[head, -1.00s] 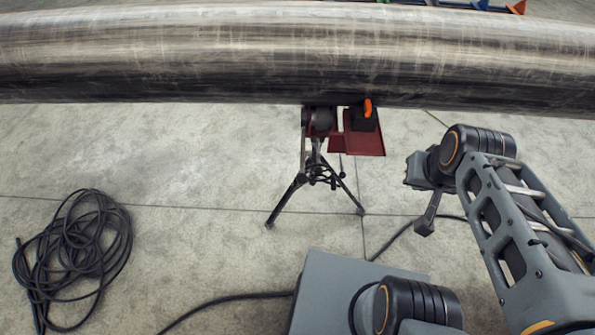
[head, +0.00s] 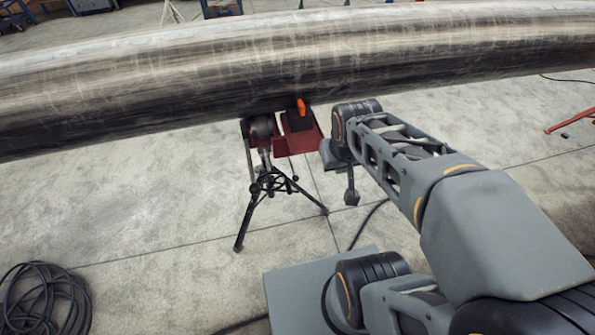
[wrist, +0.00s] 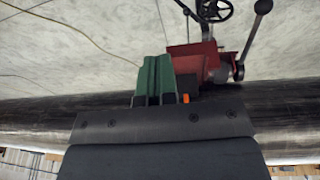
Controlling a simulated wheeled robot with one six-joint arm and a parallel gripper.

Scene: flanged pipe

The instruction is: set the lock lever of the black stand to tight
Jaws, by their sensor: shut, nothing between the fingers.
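The black stand (head: 262,190) is a tripod under the big pipe, with a dark roller and a red bracket at its top. The orange lock lever (head: 301,106) stands up from a black block on the red bracket, just in front of the pipe. In the wrist view a small piece of the orange lever (wrist: 186,98) shows right beside my gripper's green fingers (wrist: 153,60); the rest is hidden. My gripper is shut and empty. In the head view my gripper (head: 329,154) is just right of the red bracket, partly hidden by my wrist. I cannot tell whether it touches the lever.
The large metal pipe (head: 180,95) runs across above the stand and close to my gripper. A black cable coil (head: 45,300) lies on the floor at lower left. The concrete floor (head: 150,200) left of the stand is clear.

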